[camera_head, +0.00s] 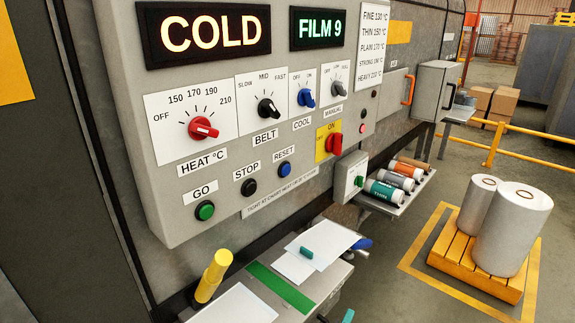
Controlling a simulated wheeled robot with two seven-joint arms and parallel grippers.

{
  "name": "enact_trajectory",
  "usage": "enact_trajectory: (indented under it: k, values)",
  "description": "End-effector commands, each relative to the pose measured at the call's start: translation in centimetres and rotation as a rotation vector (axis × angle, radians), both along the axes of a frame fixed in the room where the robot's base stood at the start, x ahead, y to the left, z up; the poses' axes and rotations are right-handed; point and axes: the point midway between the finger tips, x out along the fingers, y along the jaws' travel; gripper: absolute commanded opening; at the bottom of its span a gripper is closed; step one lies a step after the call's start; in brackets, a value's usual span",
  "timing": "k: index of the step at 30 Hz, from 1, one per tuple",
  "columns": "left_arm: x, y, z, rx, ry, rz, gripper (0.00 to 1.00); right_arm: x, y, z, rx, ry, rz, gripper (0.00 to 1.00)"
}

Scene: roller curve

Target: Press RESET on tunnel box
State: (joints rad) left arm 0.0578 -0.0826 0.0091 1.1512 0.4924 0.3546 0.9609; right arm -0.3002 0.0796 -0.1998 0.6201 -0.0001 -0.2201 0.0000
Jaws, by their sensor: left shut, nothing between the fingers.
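The grey tunnel box (222,114) fills the left and middle of the head view. Its RESET button (285,169) is blue and round, below a RESET label. The black STOP button (249,187) is to its left, and the green GO button (205,210) is farther left. Nothing covers these buttons. A dark piece with a teal tip (347,316) at the bottom edge may be part of my left gripper; most of it is cut off. It is well below the RESET button and apart from it. The left gripper is shut and empty. My right gripper is not seen.
A red HEAT knob (203,128) and a red ON switch (333,143) are above the buttons. Below is a bench with white sheets (326,238) and an upright yellow handle (213,276). Film rolls (512,229) stand on a pallet at right.

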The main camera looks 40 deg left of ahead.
Motion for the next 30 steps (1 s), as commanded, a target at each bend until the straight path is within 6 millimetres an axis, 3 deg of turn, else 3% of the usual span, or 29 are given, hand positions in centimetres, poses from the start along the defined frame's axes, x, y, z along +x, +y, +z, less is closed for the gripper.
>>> enact_trajectory:
  k: [1,9,18,24,30]
  values:
    - [1.0,0.5,3.0,-0.057,-0.064,0.029,0.0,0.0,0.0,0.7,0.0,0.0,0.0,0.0]
    - [3.8,3.9,15.7,-0.389,-0.412,0.163,0.0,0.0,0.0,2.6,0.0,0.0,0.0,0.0]
    - [3.5,8.3,28.9,-0.769,-0.832,0.245,0.0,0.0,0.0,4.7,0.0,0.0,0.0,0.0]
    - [2.4,10.3,33.8,-0.934,-1.022,0.258,0.0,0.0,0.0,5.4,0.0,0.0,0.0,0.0]
    - [1.9,10.9,35.2,-0.99,-1.087,0.26,0.0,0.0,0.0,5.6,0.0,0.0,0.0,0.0]
